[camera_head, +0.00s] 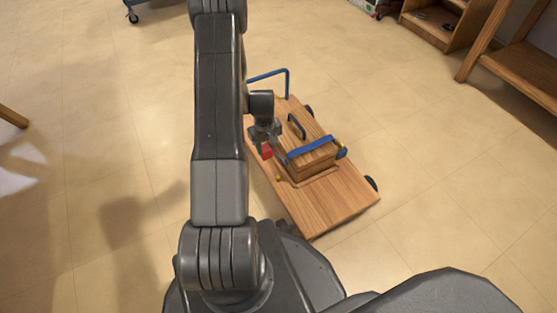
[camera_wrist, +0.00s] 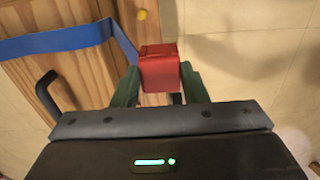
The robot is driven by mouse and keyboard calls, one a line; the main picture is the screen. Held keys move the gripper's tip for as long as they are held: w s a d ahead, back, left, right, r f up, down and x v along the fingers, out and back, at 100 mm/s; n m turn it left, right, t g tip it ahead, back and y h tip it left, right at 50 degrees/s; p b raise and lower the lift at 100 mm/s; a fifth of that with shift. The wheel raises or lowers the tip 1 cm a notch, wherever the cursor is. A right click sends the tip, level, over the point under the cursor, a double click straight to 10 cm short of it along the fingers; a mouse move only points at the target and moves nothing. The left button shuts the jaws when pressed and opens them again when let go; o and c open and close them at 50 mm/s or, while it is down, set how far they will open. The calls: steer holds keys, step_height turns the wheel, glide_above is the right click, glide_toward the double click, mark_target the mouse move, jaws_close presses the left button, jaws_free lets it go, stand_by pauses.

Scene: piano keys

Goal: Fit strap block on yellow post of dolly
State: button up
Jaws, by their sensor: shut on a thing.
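The red strap block (camera_head: 266,151) is between the fingers of my gripper (camera_wrist: 159,78), which is shut on it. The block also shows in the wrist view (camera_wrist: 160,70). The blue strap (camera_head: 312,148) crosses the wooden box and bends down toward the block; in the wrist view the strap (camera_wrist: 55,42) ends behind it. A small yellow post (camera_wrist: 142,14) stands on the dolly, apart from the block and above it in the wrist picture. A yellow post (camera_head: 279,178) also shows near the dolly's left edge. The wooden dolly (camera_head: 335,208) lies beneath.
The wooden box (camera_head: 314,166) has a dark handle (camera_head: 297,126) close to my gripper. A blue push bar (camera_head: 288,82) rises at the dolly's far end. Wooden shelves (camera_head: 440,22) stand at the upper right. The tiled floor around the dolly is clear.

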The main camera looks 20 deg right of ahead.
glide_above(279, 177)
step_height(279, 177, down, 5)
steer(key=shift+w+a+f+b, duration=0.15)
steer(key=shift+f+b, duration=1.45)
steer(key=shift+f, duration=0.85)
steer(key=shift+b, duration=0.3)
steer(key=shift+f+b, duration=1.6)
steer(key=shift+f, duration=0.35)
steer(key=shift+r, duration=0.1)
